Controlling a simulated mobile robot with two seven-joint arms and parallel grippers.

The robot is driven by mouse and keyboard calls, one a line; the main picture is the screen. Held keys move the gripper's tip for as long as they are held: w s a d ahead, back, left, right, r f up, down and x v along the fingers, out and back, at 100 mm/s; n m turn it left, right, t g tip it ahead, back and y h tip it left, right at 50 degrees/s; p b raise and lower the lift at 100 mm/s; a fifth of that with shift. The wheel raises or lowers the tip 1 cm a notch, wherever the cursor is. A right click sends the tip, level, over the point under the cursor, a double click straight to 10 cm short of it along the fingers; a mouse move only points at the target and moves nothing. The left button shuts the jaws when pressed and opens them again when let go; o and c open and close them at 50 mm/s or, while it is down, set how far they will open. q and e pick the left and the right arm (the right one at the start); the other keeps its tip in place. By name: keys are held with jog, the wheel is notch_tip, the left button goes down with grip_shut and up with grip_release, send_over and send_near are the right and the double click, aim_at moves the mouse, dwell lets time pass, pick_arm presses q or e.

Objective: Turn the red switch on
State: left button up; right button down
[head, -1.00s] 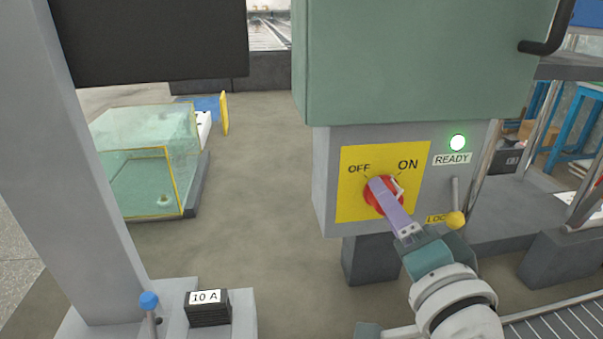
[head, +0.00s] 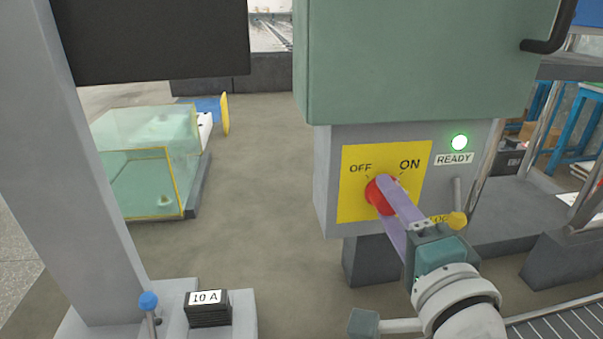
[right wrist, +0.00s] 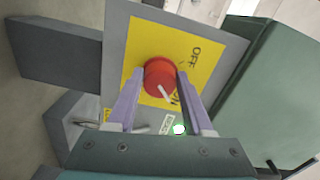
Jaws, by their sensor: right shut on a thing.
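The red switch (head: 377,196) is a round knob on a yellow plate (head: 352,205) marked OFF on the left and ON on the right. My right gripper (head: 386,199) has its purple fingers on either side of the knob and is shut on it. In the right wrist view the red switch (right wrist: 157,72) sits between the fingertips. Its white mark points toward the ON label, which one finger partly covers. In the head view the fingers hide the mark. My left gripper is not in view.
A green READY lamp (head: 459,142) is lit on the grey box. A green cabinet (head: 420,65) overhangs the panel. A black 10 A block (head: 208,314) and a blue-knobbed lever (head: 148,301) are at lower left.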

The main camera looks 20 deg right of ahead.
jog(key=shift+c, duration=1.5)
grip_release()
jog(key=v, duration=1)
jog(key=shift+w+a+r, duration=0.1)
